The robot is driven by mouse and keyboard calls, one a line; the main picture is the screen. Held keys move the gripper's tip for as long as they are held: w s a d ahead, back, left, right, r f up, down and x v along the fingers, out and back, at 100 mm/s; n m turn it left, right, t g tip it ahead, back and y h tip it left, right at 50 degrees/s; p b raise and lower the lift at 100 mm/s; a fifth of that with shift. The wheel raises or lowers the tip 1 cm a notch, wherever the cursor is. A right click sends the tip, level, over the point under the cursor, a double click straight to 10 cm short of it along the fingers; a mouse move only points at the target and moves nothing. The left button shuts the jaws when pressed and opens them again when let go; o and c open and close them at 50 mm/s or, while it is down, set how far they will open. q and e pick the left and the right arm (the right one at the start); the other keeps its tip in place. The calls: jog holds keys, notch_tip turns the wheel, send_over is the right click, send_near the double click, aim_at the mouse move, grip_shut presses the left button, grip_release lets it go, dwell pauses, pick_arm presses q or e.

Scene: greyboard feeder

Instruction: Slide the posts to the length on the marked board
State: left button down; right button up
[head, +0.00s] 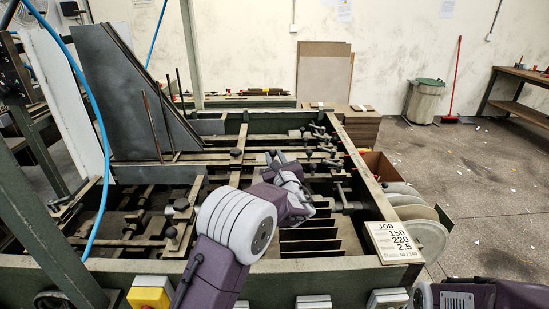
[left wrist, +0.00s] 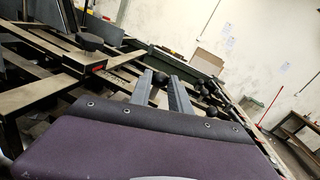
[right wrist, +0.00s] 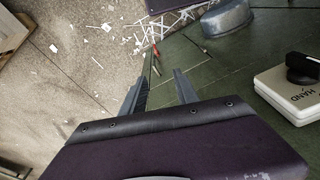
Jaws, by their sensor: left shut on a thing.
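The job board (head: 395,242) lies at the machine's near right corner and reads JOB 150, 220, 2.5, with a smaller line too small to read surely. Thin upright posts (head: 151,125) stand by the tall grey plate at the back left. Dark round knobs sit on the bars, one at the middle (head: 236,152) and one at the left (head: 181,204). My left gripper (head: 277,158) is over the middle bars, shut on a dark knob (left wrist: 160,78) seen between its fingers. My right gripper (right wrist: 159,78) is open and empty above the machine's green edge.
The tall grey plate (head: 125,90) rises at the back left. A dark slotted rack (head: 310,238) lies right of my left arm. A white switch box with a black knob (right wrist: 290,90) and a grey cup-like part (right wrist: 227,18) show near my right gripper.

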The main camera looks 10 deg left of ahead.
dwell(0.5)
pick_arm(q)
jog(key=shift+f+b, duration=0.3)
jog(key=shift+b, duration=0.55)
jog(key=shift+a+r, duration=0.1)
jog(key=shift+r, duration=0.15)
jog(key=c, duration=1.2)
grip_release()
jog(key=shift+s, duration=0.1)
jog(key=v, duration=0.8)
jog(key=shift+b, duration=0.35)
jog(key=shift+s+d, duration=0.3)
jog(key=shift+s, duration=0.15)
jog(key=shift+r, duration=0.1)
